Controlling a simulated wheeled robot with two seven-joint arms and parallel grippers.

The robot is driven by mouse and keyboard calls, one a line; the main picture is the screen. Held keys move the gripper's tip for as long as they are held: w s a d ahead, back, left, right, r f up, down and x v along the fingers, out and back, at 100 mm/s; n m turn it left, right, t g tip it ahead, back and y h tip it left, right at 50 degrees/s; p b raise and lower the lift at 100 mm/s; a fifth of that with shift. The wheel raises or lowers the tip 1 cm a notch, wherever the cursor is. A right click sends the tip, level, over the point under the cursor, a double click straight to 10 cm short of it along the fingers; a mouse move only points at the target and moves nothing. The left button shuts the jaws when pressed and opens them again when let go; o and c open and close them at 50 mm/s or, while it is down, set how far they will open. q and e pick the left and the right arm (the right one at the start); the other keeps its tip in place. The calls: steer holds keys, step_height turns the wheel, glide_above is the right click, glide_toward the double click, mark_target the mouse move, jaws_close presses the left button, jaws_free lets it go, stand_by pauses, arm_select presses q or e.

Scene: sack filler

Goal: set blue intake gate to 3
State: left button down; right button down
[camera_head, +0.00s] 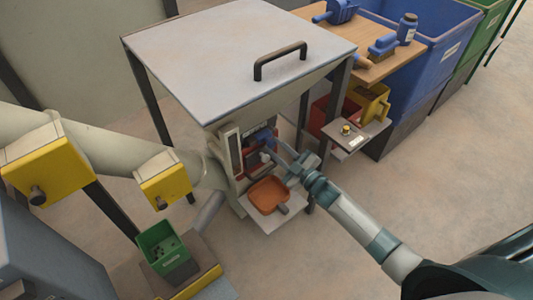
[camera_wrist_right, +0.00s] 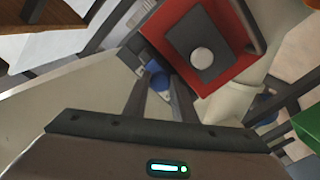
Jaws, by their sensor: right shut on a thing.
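The sack filler (camera_head: 235,55) is a pale hopper on dark legs. On its front, the blue intake gate (camera_head: 262,137) sits above a red part (camera_head: 254,157) with a white knob. In the right wrist view, a blue knob (camera_wrist_right: 159,82) lies between my fingers, and a red panel (camera_wrist_right: 235,72) with a dark plate and white knob is beside it. My right gripper (camera_head: 279,148) reaches in from the right and is shut on the blue gate's knob; it also shows in the wrist view (camera_wrist_right: 160,95). The scale and the gate's setting are too small to read. My left gripper is not in view.
An orange tray (camera_head: 268,194) sits on a ledge below the gates. A small side shelf (camera_head: 356,136) with a yellow button is to the right.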

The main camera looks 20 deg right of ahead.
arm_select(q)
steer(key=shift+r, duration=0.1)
arm_select(e)
steer(key=shift+d, duration=0.1)
steer(key=c, duration=1.6)
jaws_free()
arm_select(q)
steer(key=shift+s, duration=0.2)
arm_select(e)
steer(key=shift+o, duration=0.7)
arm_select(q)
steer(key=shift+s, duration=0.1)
arm_select(e)
steer(key=shift+s, duration=0.1)
steer(key=v, duration=1.7)
steer(key=shift+d, duration=0.1)
